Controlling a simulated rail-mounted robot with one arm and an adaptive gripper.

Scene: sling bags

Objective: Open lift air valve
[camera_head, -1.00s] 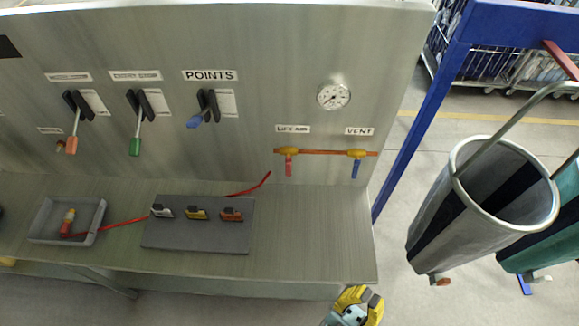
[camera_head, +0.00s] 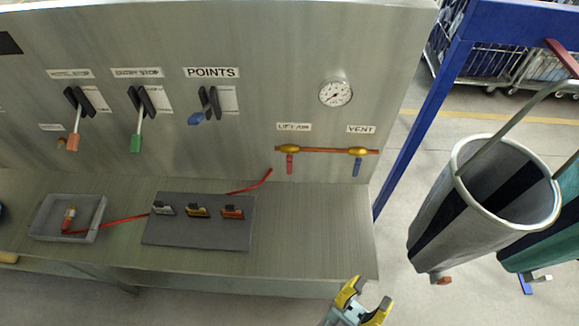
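The lift air valve (camera_head: 289,149) is a brass body with a red handle (camera_head: 289,164) that hangs straight down, below the "LIFT AIR" label (camera_head: 294,127) on the metal panel. A copper pipe (camera_head: 322,150) joins it to the vent valve (camera_head: 358,152), whose blue handle (camera_head: 357,168) also hangs down, under the "VENT" label (camera_head: 361,129). My gripper (camera_head: 366,293), with yellow fingers, is at the bottom edge, in front of the bench. It is open and empty, well below and to the right of the lift air valve.
A round gauge (camera_head: 335,93) sits above the valves. The bench (camera_head: 310,250) holds a grey tray (camera_head: 97,228) and a dark mat (camera_head: 195,238) with small coloured clips and a red cord. Large sling bags (camera_head: 480,205) hang from a blue frame (camera_head: 425,110) at the right.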

